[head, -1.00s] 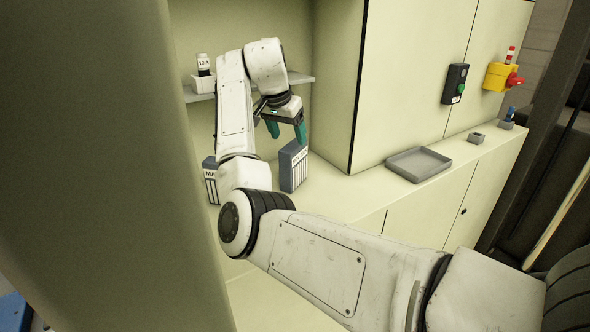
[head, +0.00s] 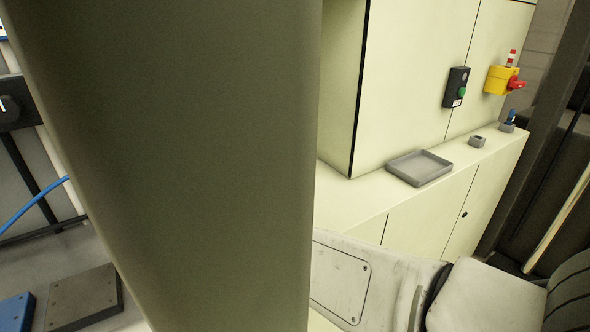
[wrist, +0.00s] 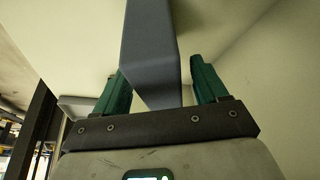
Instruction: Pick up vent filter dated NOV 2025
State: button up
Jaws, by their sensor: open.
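In the wrist view, my gripper (wrist: 161,66) is open, with its two green fingers apart. A blue-grey block-shaped filter (wrist: 150,45) stands out between the fingers. A narrow gap shows between it and the right finger; at the left finger I cannot tell whether they touch. No label or date shows on the side facing the wrist camera, so I cannot tell which filter it is. In the head view, my gripper and the filters are hidden behind a tall cream-green panel (head: 190,160).
On the cabinet ledge stand an empty grey tray (head: 420,168), a small grey box (head: 477,141) and a holder with a blue item (head: 508,122). A black control box (head: 455,87) and a yellow box with a red knob (head: 503,79) are on the wall. The tall panel stands close before my arm.

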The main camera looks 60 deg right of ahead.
jog(key=shift+a+f+p, duration=0.1)
jog(key=shift+f+p, duration=0.15)
jog(key=shift+p, duration=0.05)
dwell(0.5)
jog(key=c, duration=1.1)
jog(key=shift+r+b, duration=0.2)
jog(key=shift+b, duration=0.3)
